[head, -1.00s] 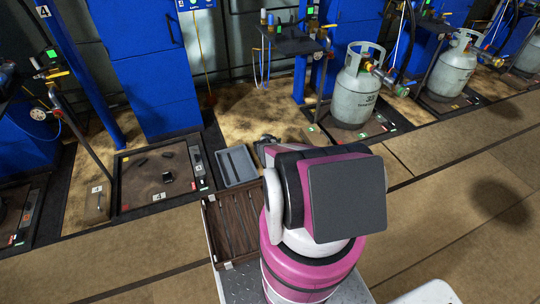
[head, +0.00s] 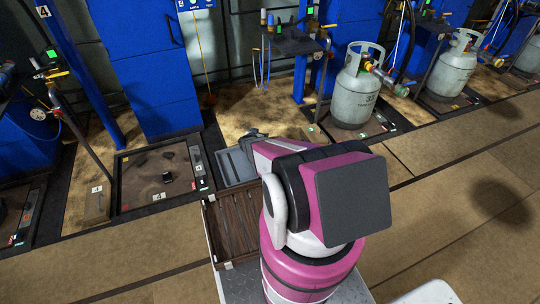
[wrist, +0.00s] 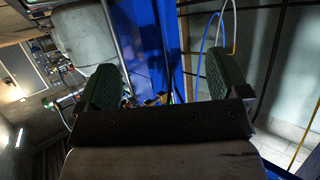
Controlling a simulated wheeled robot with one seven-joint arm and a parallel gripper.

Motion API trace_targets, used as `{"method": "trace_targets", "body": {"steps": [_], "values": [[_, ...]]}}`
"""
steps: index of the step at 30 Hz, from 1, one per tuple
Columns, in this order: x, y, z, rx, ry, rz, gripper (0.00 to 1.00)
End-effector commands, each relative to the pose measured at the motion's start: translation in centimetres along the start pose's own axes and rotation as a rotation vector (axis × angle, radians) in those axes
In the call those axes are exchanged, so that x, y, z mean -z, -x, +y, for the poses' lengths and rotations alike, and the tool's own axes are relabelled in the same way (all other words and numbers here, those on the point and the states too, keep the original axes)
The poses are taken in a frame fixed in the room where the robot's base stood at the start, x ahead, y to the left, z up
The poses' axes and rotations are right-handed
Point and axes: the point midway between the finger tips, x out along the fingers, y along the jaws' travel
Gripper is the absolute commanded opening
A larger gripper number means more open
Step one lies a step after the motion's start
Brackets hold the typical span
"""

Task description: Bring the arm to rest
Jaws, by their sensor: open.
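My gripper (wrist: 160,92) is open and empty in the wrist view, with its two green-padded fingers wide apart. Behind the fingers are a blue post and hanging hoses, with nothing between the pads. In the head view my pink and white arm stands at the lower middle, folded over its base. The gripper end (head: 255,137) shows only in small part behind the arm, above the grey tray (head: 228,181). The fingers cannot be made out there.
A brown slatted crate (head: 217,262) stands just left of my arm. Grey gas cylinders (head: 354,92) stand on scales at the back right. The floor at right is clear.

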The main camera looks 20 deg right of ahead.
Motion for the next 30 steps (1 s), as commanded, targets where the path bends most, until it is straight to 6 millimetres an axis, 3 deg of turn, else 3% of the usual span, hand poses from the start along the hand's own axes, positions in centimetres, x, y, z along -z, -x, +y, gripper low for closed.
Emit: {"method": "trace_targets", "body": {"steps": [6, 22, 26, 30], "values": [[0.4, 1.9, -0.9, 0.000, -0.001, 0.000, 0.93], [0.6, 2.2, -1.1, 0.004, -0.001, 0.000, 0.93], [2.1, 3.3, -2.0, 0.070, -0.004, -0.003, 0.93], [5.3, 6.2, -4.2, 0.241, -0.001, -0.031, 0.93]]}}
